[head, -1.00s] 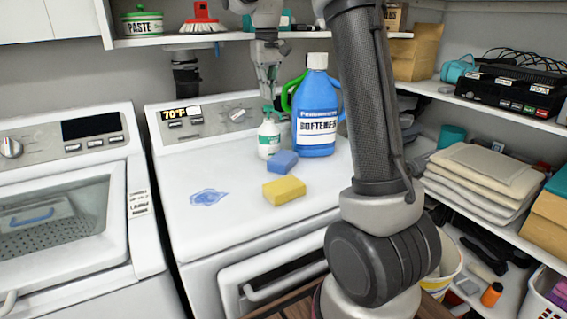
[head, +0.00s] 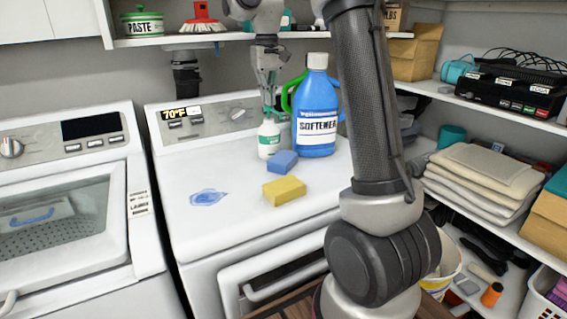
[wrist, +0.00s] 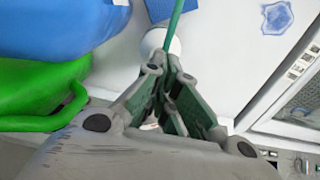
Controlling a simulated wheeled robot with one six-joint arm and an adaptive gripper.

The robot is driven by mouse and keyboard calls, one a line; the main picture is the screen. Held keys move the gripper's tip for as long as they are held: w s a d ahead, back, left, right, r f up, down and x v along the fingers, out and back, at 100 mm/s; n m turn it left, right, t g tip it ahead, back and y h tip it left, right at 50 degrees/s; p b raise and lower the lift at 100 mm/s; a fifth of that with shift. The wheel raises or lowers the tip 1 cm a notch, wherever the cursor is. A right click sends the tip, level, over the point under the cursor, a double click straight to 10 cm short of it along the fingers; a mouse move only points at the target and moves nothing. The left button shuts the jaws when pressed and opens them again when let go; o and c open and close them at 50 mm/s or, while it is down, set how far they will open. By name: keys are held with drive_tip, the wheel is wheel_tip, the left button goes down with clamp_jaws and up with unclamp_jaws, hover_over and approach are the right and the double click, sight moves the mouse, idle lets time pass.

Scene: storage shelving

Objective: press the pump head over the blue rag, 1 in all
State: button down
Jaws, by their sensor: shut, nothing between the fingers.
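A small white pump bottle (head: 269,140) with a green label stands upright on the white machine's top, left of the blue softener jug. My gripper (head: 269,112) points down at its top, shut and empty. The fingers hide most of the pump head. In the wrist view, the closed fingertips (wrist: 168,68) overlap the bottle's top, and the green pump spout (wrist: 176,24) sticks out beyond them. They look in contact, though the exact touch is hidden. A flat blue rag-like patch (head: 209,198) lies apart at the front left; it also shows in the wrist view (wrist: 277,17).
The softener jug (head: 317,115) with a green-handled container behind it stands close right of the bottle. A blue sponge (head: 283,162) and a yellow sponge (head: 284,190) lie in front. A shelf (head: 190,40) hangs above.

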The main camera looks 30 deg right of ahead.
drive_tip(key=shift+f, duration=1)
drive_tip(key=shift+r, duration=1.7)
wheel_tip(320, 180, up, 6)
drive_tip(key=shift+w, duration=0.1)
